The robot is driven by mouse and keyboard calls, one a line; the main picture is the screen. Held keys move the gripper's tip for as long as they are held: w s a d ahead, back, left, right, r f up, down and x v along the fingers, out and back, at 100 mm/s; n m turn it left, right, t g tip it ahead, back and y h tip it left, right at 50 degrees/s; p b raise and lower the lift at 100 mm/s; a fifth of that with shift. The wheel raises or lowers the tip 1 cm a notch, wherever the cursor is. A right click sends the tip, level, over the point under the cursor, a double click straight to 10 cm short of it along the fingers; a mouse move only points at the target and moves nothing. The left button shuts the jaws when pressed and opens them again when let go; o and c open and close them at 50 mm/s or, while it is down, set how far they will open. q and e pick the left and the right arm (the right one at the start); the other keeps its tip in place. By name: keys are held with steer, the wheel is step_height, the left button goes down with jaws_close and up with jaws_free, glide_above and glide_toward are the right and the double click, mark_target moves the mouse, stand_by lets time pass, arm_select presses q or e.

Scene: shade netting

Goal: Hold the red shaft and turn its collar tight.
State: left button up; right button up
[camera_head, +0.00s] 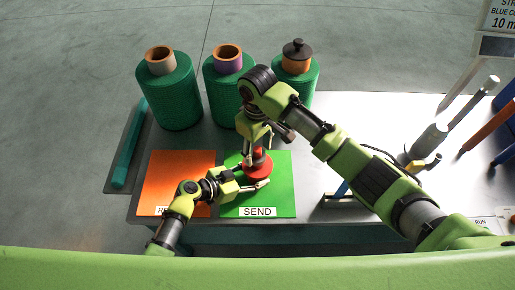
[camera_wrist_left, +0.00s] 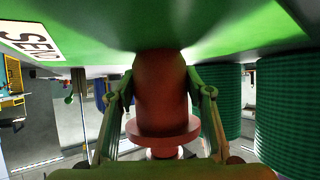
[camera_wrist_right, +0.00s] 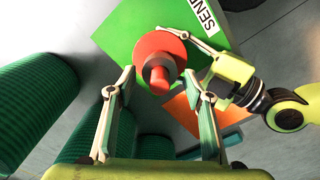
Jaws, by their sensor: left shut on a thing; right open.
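The red shaft (camera_head: 258,161) stands upright on the green SEND mat (camera_head: 280,190). In the left wrist view, which is upside down, its thick body (camera_wrist_left: 160,88) rises from the mat to a wide red disc (camera_wrist_left: 163,130) with a narrower end beyond. I cannot tell for certain which part is the collar. My left gripper (camera_head: 262,183) comes in low from the side and is shut on the shaft's body. My right gripper (camera_head: 257,146) points down from above. In the right wrist view its open fingers (camera_wrist_right: 158,78) stand on either side of the disc and narrow end (camera_wrist_right: 156,78), seemingly apart from them.
An orange mat (camera_head: 170,175) lies left of the green one. Three green netting rolls stand along the back: left (camera_head: 170,100), middle (camera_head: 218,105) and right (camera_head: 305,85). A teal bar (camera_head: 128,145) lies at the left edge. Grey posts (camera_head: 425,143) stand at right beyond my right arm.

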mark_target(257, 165)
steer(key=shift+f, duration=0.1)
steer(key=shift+f, duration=1.25)
jaws_close()
steer(key=m, duration=0.9)
steer(key=shift+a+m, duration=0.1)
steer(key=shift+m, duration=0.2)
steer(key=m, duration=0.7)
steer(key=shift+r+m, duration=0.1)
steer(key=shift+m, duration=0.3)
steer(key=shift+w, duration=0.1)
jaws_free()
